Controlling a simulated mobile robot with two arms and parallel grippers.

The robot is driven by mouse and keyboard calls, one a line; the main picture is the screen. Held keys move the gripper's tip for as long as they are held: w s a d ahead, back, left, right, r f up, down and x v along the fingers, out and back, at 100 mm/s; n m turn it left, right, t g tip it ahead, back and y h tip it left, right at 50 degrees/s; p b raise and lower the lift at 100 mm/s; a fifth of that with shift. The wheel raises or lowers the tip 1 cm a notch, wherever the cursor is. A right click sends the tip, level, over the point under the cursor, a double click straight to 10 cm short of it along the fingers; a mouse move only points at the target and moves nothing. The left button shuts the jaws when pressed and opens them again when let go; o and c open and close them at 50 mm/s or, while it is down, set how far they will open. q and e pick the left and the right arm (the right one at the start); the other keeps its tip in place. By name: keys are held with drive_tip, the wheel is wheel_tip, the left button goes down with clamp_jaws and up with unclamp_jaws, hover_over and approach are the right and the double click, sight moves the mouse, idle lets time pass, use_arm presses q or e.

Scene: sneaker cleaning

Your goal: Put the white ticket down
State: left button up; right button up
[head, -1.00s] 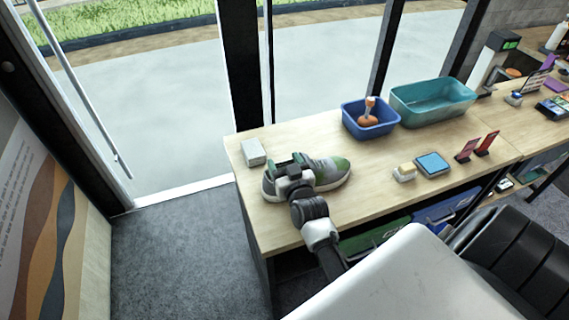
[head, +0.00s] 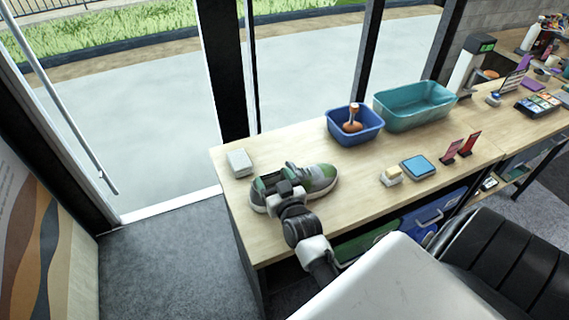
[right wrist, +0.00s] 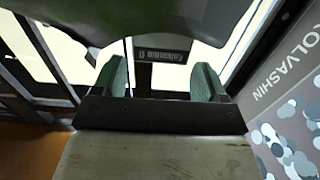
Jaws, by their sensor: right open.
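I cannot make out a white ticket for certain in either view. My right gripper (head: 272,180) is open at the left end of the grey and green sneaker (head: 318,178) on the wooden counter, and it hides part of the shoe. In the right wrist view its two green finger pads (right wrist: 160,80) stand apart. A small dark plate with pale lettering (right wrist: 163,50) shows between and beyond them; I cannot tell what it is. A dark grey-green shape covers the top left there. My left gripper is not in view.
A pale block (head: 239,162) lies at the counter's left end. A blue bin (head: 368,134) holding a brown-headed tool, a teal tub (head: 425,118), a yellow-topped block (head: 391,176), a blue pad (head: 419,167) and red cards (head: 468,144) stand to the right.

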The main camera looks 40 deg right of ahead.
drive_tip(key=b+v, duration=0.1)
drive_tip(key=v, duration=0.9)
drive_tip(key=shift+b, duration=0.35)
drive_tip(key=shift+w+d, duration=0.1)
